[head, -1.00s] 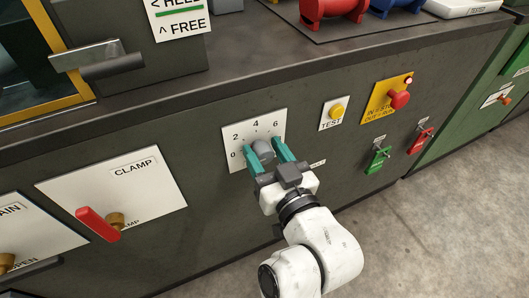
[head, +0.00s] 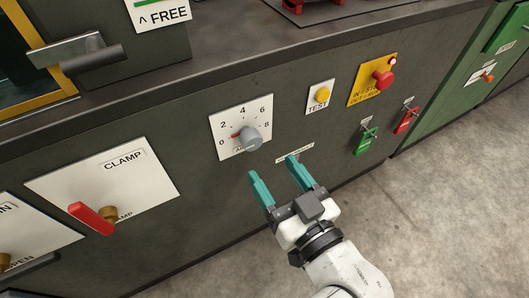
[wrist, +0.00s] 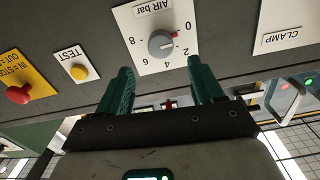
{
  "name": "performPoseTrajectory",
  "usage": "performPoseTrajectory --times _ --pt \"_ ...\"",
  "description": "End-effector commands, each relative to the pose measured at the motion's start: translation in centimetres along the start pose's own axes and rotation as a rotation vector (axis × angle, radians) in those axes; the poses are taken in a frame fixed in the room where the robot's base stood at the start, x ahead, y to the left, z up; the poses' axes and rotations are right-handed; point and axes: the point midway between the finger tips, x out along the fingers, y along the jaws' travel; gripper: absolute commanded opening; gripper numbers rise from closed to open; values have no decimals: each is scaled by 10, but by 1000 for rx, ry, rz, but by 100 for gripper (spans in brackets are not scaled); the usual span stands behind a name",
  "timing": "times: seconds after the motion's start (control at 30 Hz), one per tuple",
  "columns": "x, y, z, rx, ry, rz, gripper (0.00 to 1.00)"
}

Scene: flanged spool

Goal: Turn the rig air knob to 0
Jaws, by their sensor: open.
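The air knob (head: 249,138) is a grey round knob on a white dial plate (head: 227,149) marked 0 to 8. Its red pointer (head: 236,134) faces the low end, around 0 to 2; I cannot read it exactly. The knob (wrist: 161,44) also shows in the wrist view, upside down, labelled "AIR bar". My gripper (head: 272,168) has two green fingers, open and empty. It is below and right of the knob in the head view, apart from it. In the wrist view the fingertips (wrist: 159,66) stand on either side of the dial's lower part.
The clamp plate with its red lever (head: 91,218) is at left. A yellow test button (head: 322,95) and a red stop button (head: 382,80) are to the right of the dial. Open floor lies in front.

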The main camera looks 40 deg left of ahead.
Motion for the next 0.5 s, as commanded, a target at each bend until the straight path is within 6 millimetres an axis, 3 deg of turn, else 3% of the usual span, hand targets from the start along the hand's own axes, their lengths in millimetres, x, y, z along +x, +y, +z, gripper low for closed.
performPoseTrajectory --times 0.2,0.5 --pt "-17 0 0 -1 -1 1 67" --pt "-18 0 0 -1 0 0 67"
